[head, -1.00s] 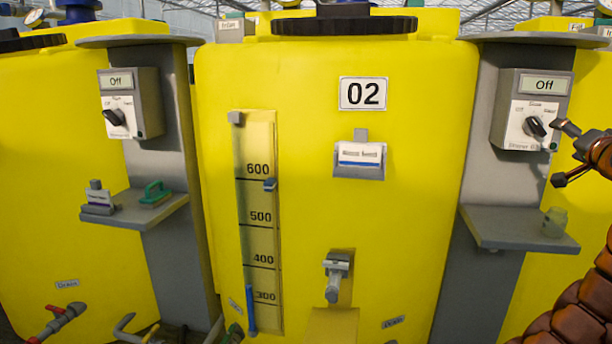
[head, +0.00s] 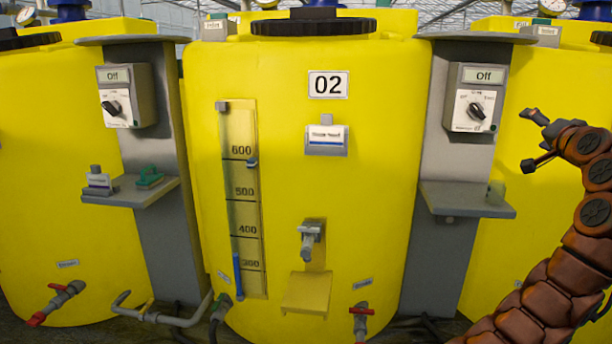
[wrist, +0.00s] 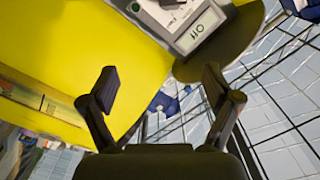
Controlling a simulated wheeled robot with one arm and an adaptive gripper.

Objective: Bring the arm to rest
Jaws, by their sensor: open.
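My gripper (head: 537,140) is at the right of the head view, at the end of my brown segmented arm. It is open and empty, in front of the yellow tank at the right and apart from the right control box (head: 477,98). That box reads "Off" and has a black rotary knob (head: 476,111). In the wrist view my gripper (wrist: 158,92) shows two dark fingers spread apart with nothing between them. A control box reading "Off" (wrist: 187,25) lies beyond the fingers at the top, partly cut off by the frame edge.
Yellow tank 02 (head: 300,190) stands in the middle, with a level scale and a tap (head: 310,240). The left control box (head: 125,96) also reads "Off".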

